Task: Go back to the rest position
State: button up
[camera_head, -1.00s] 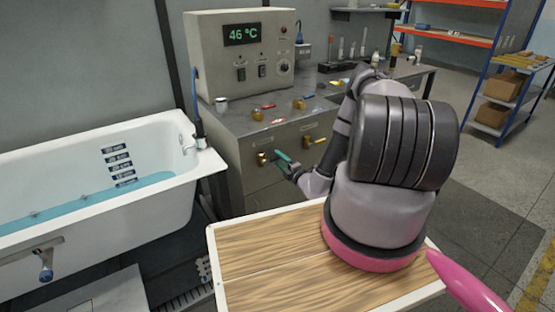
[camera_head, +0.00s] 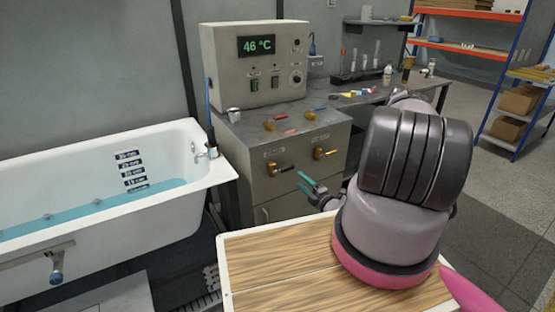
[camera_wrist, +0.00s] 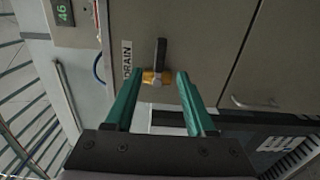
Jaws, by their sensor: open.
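My gripper (camera_head: 308,184) is open and empty, with green fingers, in front of the grey cabinet (camera_head: 330,175) in the head view. In the wrist view its two fingers (camera_wrist: 158,80) point at a brass valve labelled DRAIN (camera_wrist: 152,78), with a dark handle, and are apart from it. In the head view the left front valve with a dark handle (camera_head: 284,170) lies up and left of my gripper. My upper arm covers part of the cabinet's right side.
A white bathtub (camera_head: 190,180) with blue water stands at left. The control box (camera_head: 225,75) reads 46 °C. A wooden board (camera_head: 280,280) lies before me. Bottles and tools stand on the back bench (camera_head: 420,80).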

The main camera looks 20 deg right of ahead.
jog(key=s+a+r+n+g+y, duration=0.1)
jog(key=a+r+n+g+y, duration=0.35)
jog(key=r+n, duration=0.55)
jog(key=s+a+r+n+g+y, duration=0.1)
jog(key=a+r+n+g+y, duration=0.3)
jog(key=r+n, duration=0.5)
jog(key=a+r+n+g+y, duration=0.35)
jog(key=r+n+g, duration=0.3)
jog(key=r, duration=0.65)
jog(key=s+d+r+n+t+h, duration=0.1)
jog(key=s+r+n+t+h, duration=0.1)
jog(key=s+r+n+h, duration=0.5)
jog(key=s+d+r+n+t+h, duration=0.2)
jog(key=s+r+n+h, duration=0.5)
jog(key=s+r+n, duration=0.7)
notch_tip(320, 180, up, 2)
jog(key=shift+s+d+r+t+h, duration=0.1)
jog(key=shift+s+d+t+h, duration=0.2)
jog(key=shift+s+t, duration=0.1)
